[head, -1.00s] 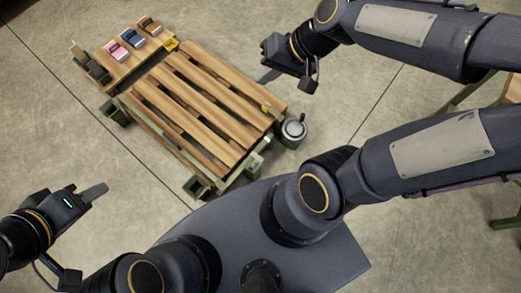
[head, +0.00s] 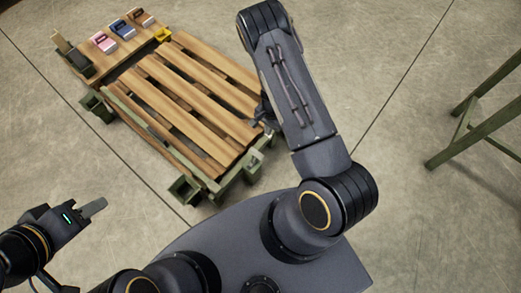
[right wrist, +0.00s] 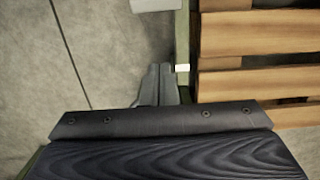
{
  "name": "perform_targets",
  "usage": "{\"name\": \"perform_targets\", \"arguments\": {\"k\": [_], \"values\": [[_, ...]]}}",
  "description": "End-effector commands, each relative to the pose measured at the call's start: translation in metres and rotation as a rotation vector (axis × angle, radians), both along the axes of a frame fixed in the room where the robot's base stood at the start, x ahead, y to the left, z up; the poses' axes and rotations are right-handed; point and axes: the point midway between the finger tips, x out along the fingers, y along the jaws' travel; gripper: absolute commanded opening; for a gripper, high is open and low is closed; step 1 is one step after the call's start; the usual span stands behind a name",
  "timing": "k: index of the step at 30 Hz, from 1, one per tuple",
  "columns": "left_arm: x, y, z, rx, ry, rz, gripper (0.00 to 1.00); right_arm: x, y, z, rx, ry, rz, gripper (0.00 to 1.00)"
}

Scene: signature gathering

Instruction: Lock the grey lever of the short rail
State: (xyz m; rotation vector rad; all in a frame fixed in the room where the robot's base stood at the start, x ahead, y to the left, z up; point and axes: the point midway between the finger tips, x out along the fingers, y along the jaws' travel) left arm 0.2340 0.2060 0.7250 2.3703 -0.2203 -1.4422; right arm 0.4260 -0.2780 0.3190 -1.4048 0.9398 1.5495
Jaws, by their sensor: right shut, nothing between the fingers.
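The slatted wooden table (head: 185,95) has a green frame. Its short green rail (head: 236,172) is at the near right end; a green rail also shows in the right wrist view (right wrist: 186,45). A light grey piece (head: 254,160) sits on that end and may be the grey lever; I cannot tell its position. A pale grey part shows at the top of the right wrist view (right wrist: 156,4). My right gripper (right wrist: 160,82) is shut and empty, beside the green rail and a small white block (right wrist: 182,68). My left gripper (head: 93,208) is empty, left of the table.
A green-legged stand (head: 460,140) is at the right. The floor between is clear.

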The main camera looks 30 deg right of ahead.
Motion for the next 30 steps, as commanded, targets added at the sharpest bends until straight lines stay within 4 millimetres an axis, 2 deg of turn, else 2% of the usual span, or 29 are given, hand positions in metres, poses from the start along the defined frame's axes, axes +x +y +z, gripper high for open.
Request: {"name": "perform_targets", "arguments": {"k": [8, 11, 16, 26, 27, 30], "values": [[0.0, 0.0, 0.001, 0.0, -0.001, 0.0, 0.36, 0.0, 0.0, 0.001, 0.001, 0.0, 0.0, 0.0], [0.0, 0.0, -0.002, 0.0, -0.001, 0.0, 0.36, -0.001, 0.001, -0.005, 0.001, 0.002, 0.0, 0.0], [0.0, 0.0, -0.012, 0.0, 0.0, 0.0, 0.36, -0.002, 0.003, -0.031, 0.002, 0.003, 0.0, 0.0], [0.0, 0.0, -0.038, 0.0, 0.0, 0.0, 0.36, -0.005, 0.01, -0.101, 0.003, 0.003, 0.001, 0.0], [0.0, 0.0, -0.039, 0.0, 0.0, 0.0, 0.36, -0.005, 0.013, -0.104, 0.003, 0.002, 0.002, 0.0], [0.0, 0.0, -0.038, 0.0, 0.0, 0.0, 0.36, -0.011, 0.027, -0.09, 0.002, 0.0, 0.003, 0.0]]}}
